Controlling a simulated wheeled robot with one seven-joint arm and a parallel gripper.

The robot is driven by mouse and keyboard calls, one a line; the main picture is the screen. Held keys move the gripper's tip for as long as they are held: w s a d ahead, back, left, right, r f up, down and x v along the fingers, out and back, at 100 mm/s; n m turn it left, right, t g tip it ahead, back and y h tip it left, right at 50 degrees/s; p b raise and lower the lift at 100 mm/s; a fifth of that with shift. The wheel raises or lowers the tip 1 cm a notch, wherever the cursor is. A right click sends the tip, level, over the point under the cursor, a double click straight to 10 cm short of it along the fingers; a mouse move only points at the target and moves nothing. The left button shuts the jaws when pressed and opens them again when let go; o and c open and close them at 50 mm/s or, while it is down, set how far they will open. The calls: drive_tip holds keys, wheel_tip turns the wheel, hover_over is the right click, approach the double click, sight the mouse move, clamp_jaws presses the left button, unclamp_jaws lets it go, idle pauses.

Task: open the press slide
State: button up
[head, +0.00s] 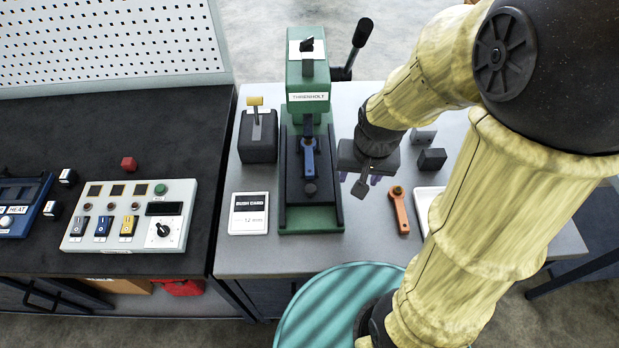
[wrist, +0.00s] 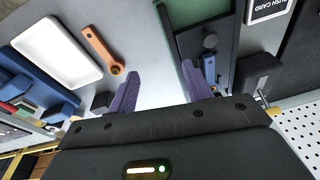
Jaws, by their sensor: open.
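The green press (head: 309,80), labelled THRENHOLT, stands on the grey trolley top. The knob (wrist: 210,41) and blue bar (wrist: 210,88) also show in the wrist view, partly behind a finger. My gripper (head: 367,183) is just right of the press base, apart from the knob. In the wrist view its purple fingers (wrist: 163,78) are spread and empty.
An orange-handled tool (head: 399,211) and a white tray (head: 424,200) lie right of my gripper. A dark block with a yellow-topped lever (head: 257,140) and a bush card (head: 248,214) are left of the press. The press's black lever (head: 360,38) rises at back right.

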sight(310, 188)
drive_tip(key=w+a+r+m+g+p, duration=0.2)
drive_tip(key=w+a+r+m+p, duration=0.3)
drive_tip(key=a+r+m+p, duration=0.2)
drive_tip(key=a+p, duration=0.2)
drive_tip(key=shift+a, duration=0.4)
wheel_tip(310, 188, down, 17)
drive_tip(key=shift+w+f, duration=0.1)
drive_tip(key=shift+f, duration=0.1)
clamp_jaws()
